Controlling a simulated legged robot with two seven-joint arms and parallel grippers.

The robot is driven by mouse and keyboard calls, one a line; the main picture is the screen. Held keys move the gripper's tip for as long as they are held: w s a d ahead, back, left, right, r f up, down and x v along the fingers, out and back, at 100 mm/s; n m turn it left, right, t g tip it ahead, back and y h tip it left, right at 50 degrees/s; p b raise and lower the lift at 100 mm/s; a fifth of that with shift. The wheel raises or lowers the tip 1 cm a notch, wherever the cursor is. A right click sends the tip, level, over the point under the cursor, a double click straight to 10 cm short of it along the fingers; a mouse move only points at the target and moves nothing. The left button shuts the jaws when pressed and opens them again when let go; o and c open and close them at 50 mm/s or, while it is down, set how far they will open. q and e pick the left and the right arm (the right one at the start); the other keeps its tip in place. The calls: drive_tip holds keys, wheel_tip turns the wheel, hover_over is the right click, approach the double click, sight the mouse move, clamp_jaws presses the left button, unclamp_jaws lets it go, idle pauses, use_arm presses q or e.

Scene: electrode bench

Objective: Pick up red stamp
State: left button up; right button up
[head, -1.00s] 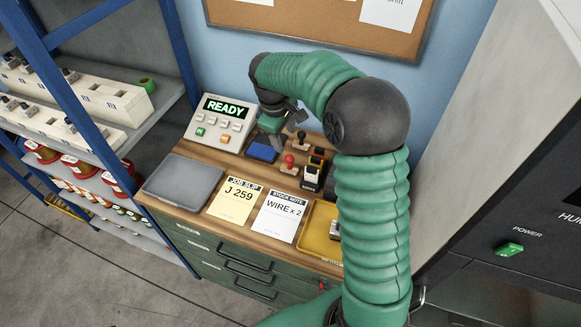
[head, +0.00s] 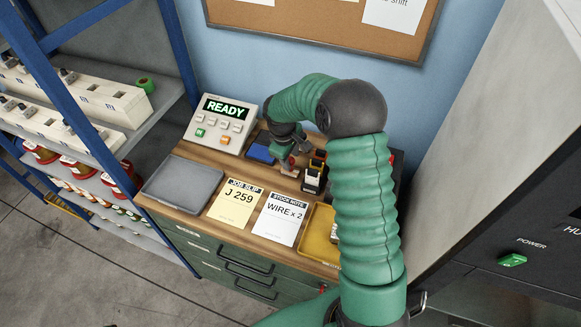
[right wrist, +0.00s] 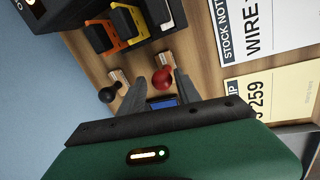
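The red stamp (right wrist: 162,78) shows in the right wrist view as a red round knob on a small wooden base. It lies between the tips of my right gripper (right wrist: 157,88), whose two grey fingers stand apart on either side of it. I cannot tell whether either finger touches it. In the head view my right gripper (head: 287,157) is low over the bench at the red stamp (head: 291,163), which it partly covers. My left gripper is not in view.
A black-knobbed stamp (right wrist: 108,94) stands close beside one finger. A blue pad (head: 258,153) lies left of the gripper, before the READY panel (head: 222,122). Orange and black holders (right wrist: 125,25) stand close by. A grey tray (head: 183,181) and yellow tray (head: 318,243) lie nearer the front.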

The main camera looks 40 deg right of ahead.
drive_tip(key=shift+s+r, duration=0.1)
drive_tip(key=c, duration=0.5)
drive_tip(key=shift+a, duration=0.15)
drive_tip(key=shift+c, duration=1.2)
drive_tip(key=shift+a, duration=0.1)
clamp_jaws()
drive_tip(key=shift+d+r, duration=0.2)
drive_tip(key=shift+r, duration=0.25)
drive_tip(key=shift+d+b+v, duration=0.25)
drive_tip(key=shift+b+v, duration=0.05)
drive_tip(key=shift+v, duration=0.85)
drive_tip(key=w+a+r+b, duration=0.2)
drive_tip(key=w+a, duration=0.1)
drive_tip(key=a, duration=1.3)
drive_tip(key=shift+w+b, duration=0.2)
drive_tip(key=shift+b, duration=0.15)
